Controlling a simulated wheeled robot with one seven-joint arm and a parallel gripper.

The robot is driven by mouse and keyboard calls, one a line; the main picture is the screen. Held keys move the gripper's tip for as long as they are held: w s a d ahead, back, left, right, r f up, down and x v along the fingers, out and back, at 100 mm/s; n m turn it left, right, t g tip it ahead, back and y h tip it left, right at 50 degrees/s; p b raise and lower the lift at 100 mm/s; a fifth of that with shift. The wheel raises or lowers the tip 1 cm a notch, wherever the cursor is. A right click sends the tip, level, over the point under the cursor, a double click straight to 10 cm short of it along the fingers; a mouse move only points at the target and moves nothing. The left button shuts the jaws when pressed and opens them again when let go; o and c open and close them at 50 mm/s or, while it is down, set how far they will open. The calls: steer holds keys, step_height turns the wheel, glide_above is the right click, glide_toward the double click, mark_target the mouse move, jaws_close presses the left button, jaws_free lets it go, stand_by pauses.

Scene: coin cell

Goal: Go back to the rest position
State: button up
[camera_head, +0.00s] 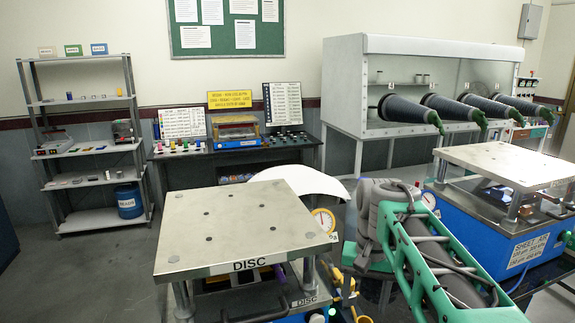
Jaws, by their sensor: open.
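My arm, grey and green, rises from the lower right of the head view and bends at a grey joint near the middle right. My gripper does not show; the arm's far end is hidden or out of the picture. The disc press (245,225), with a pale metal top plate labelled DISC, stands just left of my arm. A round yellow-rimmed gauge (324,220) shows between the press and my arm. The blue sheet press (510,235) stands to the right of my arm.
A shelf rack (92,217) stands at the back left, with a blue drum (129,202) on its bottom shelf. A dark bench (310,142) lines the back wall. A glovebox (350,85) with several dark gloves stands at the back right. Open floor (105,265) shows at the left.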

steer(key=s+a+f+n+t, duration=0.1)
steer(key=s+f+n+t, duration=0.2)
steer(key=s+f, duration=0.4)
steer(key=s, duration=0.6)
steer(key=shift+s+n+t, duration=0.3)
steer(key=shift+s+t, duration=0.05)
steer(key=shift+t, duration=0.05)
